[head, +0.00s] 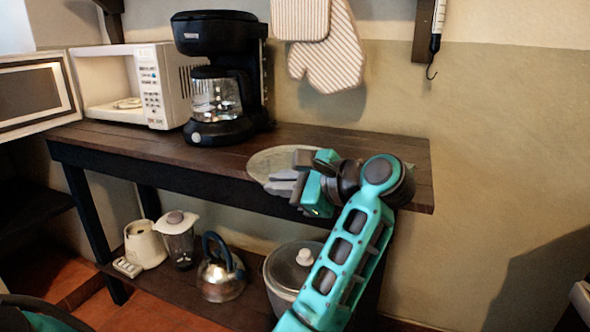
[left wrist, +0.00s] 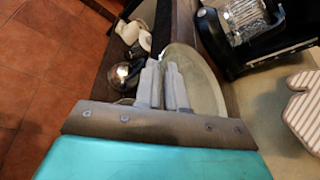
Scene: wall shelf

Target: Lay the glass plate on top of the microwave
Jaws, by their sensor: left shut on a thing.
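The glass plate (head: 268,160) is a pale, round, see-through disc at the right part of the wooden table top. It also shows in the left wrist view (left wrist: 208,88), running past both fingers. My left gripper (head: 284,184) is shut on the near edge of the plate; its grey fingers (left wrist: 165,86) show close together in the left wrist view. I cannot tell whether the plate touches the table. The white microwave (head: 152,84) stands at the left end of the table, its door (head: 36,93) swung open to the left. My right gripper is not in view.
A black coffee maker (head: 222,75) with a glass jug stands between the microwave and the plate. Striped oven mitts (head: 330,55) hang on the wall above. A kettle (head: 221,275), a blender jug (head: 178,240) and a lidded pot (head: 285,268) stand on the lower shelf.

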